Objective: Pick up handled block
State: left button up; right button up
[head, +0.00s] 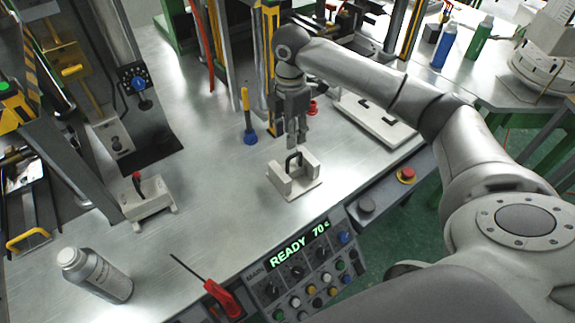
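The handled block (295,182) is a pale block with raised sides and a dark arched handle (292,161). It stands upright on the metal table, near the middle of the head view. My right gripper (297,143) points down just above and behind the handle. Its fingers look close together, and I cannot tell whether they touch the handle or whether a gap lies between them. My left gripper is not in view.
A control panel reading READY (300,250) runs along the table's front edge. A screwdriver (222,297), a grey bottle (95,275) and a red-handled block (147,197) are to the left. A flat pale plate (375,120) is behind right. The table between is clear.

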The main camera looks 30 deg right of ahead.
aim_at(294, 155)
jog(key=f, duration=0.1)
jog(key=s+f, duration=0.1)
jog(key=f, duration=0.1)
jog(key=shift+s+f, duration=0.1)
jog(key=shift+f+p, duration=0.25)
jog(key=shift+p, duration=0.05)
jog(key=f+p, duration=0.1)
jog(key=f, duration=0.1)
jog(key=d+f, duration=0.1)
jog(key=f, duration=0.1)
jog(key=shift+w+f+p, duration=0.15)
jog(key=shift+w+p, duration=0.05)
jog(key=shift+p, duration=0.2)
jog(key=shift+f, duration=0.5)
jog(key=c, duration=0.7)
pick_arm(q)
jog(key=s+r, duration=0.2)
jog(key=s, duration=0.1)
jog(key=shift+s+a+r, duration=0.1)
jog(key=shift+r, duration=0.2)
pick_arm(e)
grip_shut()
jog(key=shift+w+r, duration=0.1)
jog(key=shift+w, duration=0.05)
